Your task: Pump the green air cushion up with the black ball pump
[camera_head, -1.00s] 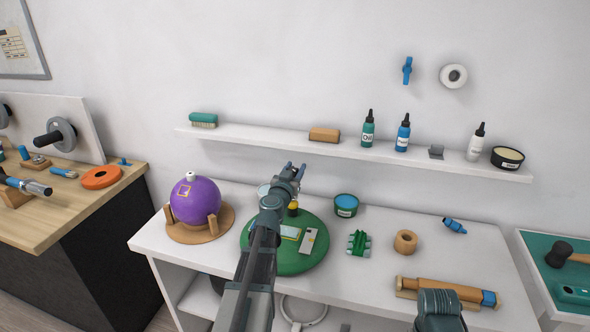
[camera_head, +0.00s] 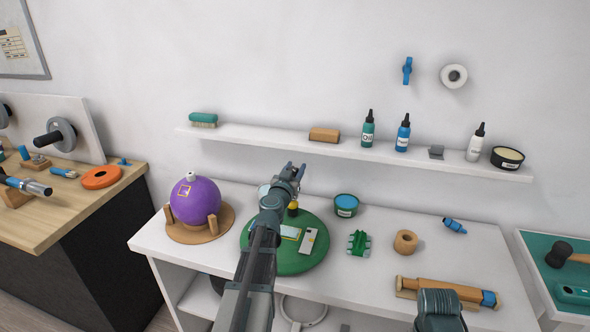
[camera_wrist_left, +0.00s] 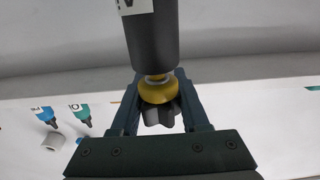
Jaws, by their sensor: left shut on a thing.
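The round green air cushion (camera_head: 318,262) lies on the white bench, partly hidden by my left arm. It carries pale labels. A small black and yellow part (camera_head: 293,208) shows over its top beside the arm. My left gripper (camera_head: 296,170) is beyond the cushion in the head view. In the left wrist view, the gripper (camera_wrist_left: 157,112) is shut at the pump's end, around a yellow collar and a grey lobed knob. The black ball pump (camera_wrist_left: 153,45) shows there as a dark cylinder with a white label. Its far end is out of frame.
A purple ball (camera_head: 195,200) sits in a wooden stand left of the cushion. A teal tub (camera_head: 346,206), a green part (camera_head: 359,243) and a wooden ring (camera_head: 405,242) stand to the right. A wall shelf (camera_head: 255,139) runs behind. My right arm shows at the bottom.

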